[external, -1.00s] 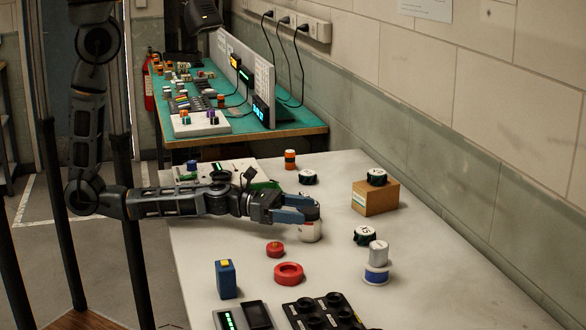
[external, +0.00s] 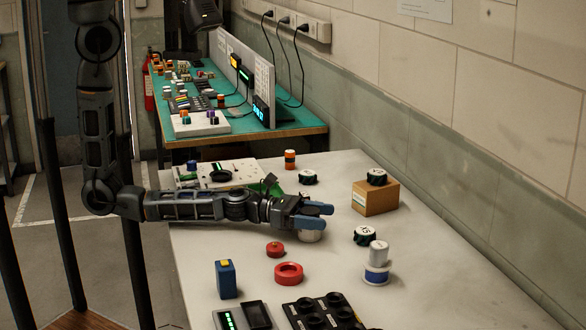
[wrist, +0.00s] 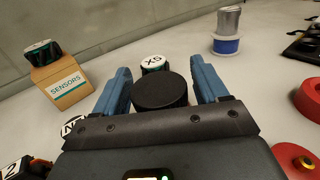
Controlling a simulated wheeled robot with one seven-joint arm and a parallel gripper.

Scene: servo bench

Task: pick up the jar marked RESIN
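A jar (external: 310,237) with a white body stands on the pale bench, mostly covered by my gripper in the external view. Its round black lid (wrist: 160,90) shows in the wrist view. No RESIN marking can be read on it from here. My gripper (external: 318,212) is open, with its blue fingers on either side of the lid. In the wrist view, my gripper (wrist: 160,85) shows a small gap between each finger and the lid.
Beyond the jar are a white-topped puck (external: 365,235), a cardboard SENSORS box (external: 375,200) and a grey can (external: 378,252) on a blue-and-white spool (external: 376,275). A red ring (external: 289,273), red puck (external: 275,249) and blue block (external: 226,280) stand nearer the front.

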